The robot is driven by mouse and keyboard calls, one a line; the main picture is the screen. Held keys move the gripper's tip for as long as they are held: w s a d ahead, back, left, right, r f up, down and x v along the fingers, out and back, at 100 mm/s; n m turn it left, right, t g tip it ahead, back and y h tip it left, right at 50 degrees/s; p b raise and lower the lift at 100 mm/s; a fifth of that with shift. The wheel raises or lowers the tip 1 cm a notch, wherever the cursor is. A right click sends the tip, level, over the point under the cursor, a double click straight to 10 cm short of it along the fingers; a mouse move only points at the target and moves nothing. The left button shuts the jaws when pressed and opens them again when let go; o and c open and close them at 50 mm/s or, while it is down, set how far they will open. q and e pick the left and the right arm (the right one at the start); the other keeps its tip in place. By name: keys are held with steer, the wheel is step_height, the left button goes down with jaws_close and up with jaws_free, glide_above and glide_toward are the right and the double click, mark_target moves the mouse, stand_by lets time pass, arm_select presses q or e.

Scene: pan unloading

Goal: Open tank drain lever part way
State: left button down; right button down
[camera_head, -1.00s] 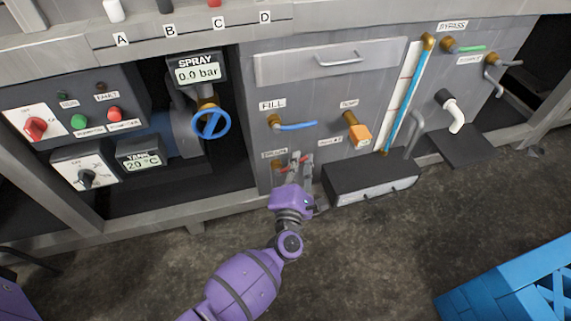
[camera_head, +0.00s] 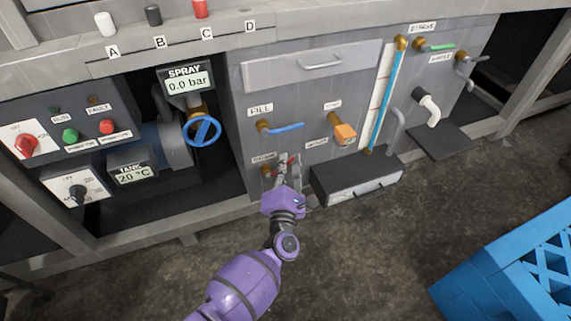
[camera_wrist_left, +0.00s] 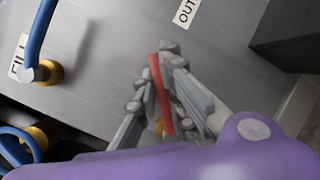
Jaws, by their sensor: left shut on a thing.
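The drain lever (camera_head: 292,160) is a thin red handle on a brass valve (camera_head: 266,170), low on the grey tank front. My left gripper (camera_head: 285,172) is at the lever, its purple wrist just below. In the left wrist view the red lever (camera_wrist_left: 160,90) lies between the grey fingers of my left gripper (camera_wrist_left: 157,82), which are shut on it. The fingers hide part of the lever and the valve in the head view. My right gripper is not in view.
The blue fill lever (camera_head: 286,127) is above the drain lever. A dark box with a handled drawer (camera_head: 362,190) stands close to the right of my gripper. A blue crate (camera_head: 480,265) is at lower right. The floor between is clear.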

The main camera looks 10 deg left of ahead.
arm_select(q)
steer(key=c, duration=1.8)
jaws_free()
steer(key=shift+d, duration=0.1)
steer(key=shift+c, duration=0.2)
steer(key=shift+s+f, duration=0.1)
steer(key=shift+s, duration=0.05)
steer(key=v, duration=0.7)
steer(key=shift+s, duration=0.2)
